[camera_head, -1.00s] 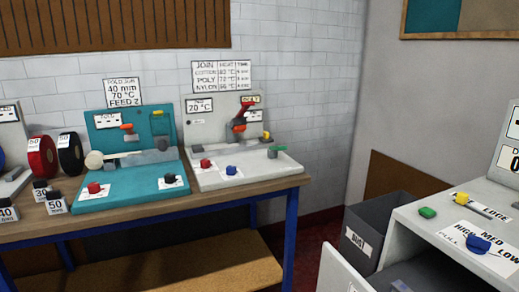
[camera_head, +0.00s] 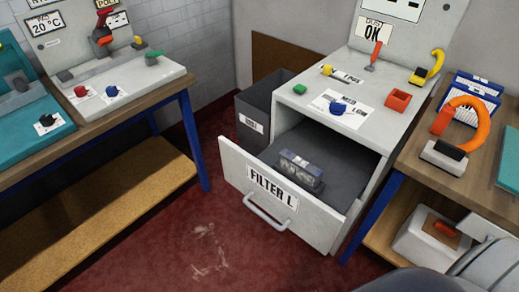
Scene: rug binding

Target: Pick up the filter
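The filter (camera_head: 301,170) looks like a small dark grey block with pale, shiny patches on its side. The drawer is pulled out from the white machine (camera_head: 368,127). The filter's top and near side show clearly and nothing covers it. Neither of my grippers can be made out in the view. A grey rounded part of my own body shows at the bottom right.
A dark bin (camera_head: 258,112) stands left of the machine. A workbench (camera_head: 110,110) with blue legs is at left. A wooden bench (camera_head: 460,175) at right holds an orange-handled tool (camera_head: 464,125). Red floor (camera_head: 215,230) in front of the drawer is free.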

